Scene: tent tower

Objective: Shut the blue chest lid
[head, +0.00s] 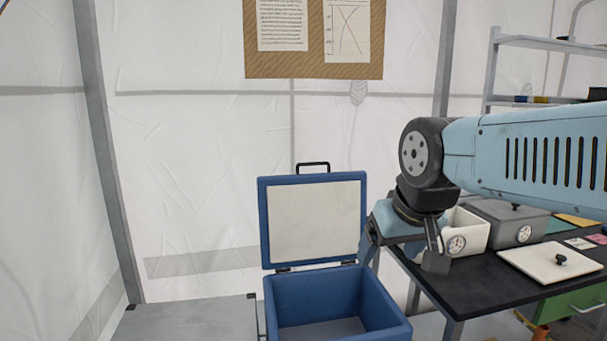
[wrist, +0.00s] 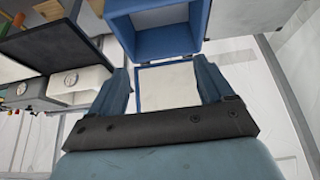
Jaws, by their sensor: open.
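The blue chest (head: 318,290) stands on the floor at the lower middle of the head view. Its lid (head: 313,222) is open and stands nearly upright on the hinges at the back, with its pale inner panel facing me and a black handle (head: 313,165) on its top edge. My gripper (head: 404,250) is open and empty, just right of the lid's right edge. In the wrist view, the lid (wrist: 165,85) shows between my gripper's fingers (wrist: 164,82) and the chest box (wrist: 160,40) lies beyond at the top. Contact with the lid cannot be told.
A dark table (head: 465,290) stands right of the chest, with a white box (head: 467,232), a grey box (head: 505,222) and a white knobbed lid (head: 550,262) on it. A grey crate top (head: 185,325) lies left of the chest. A tent wall is behind.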

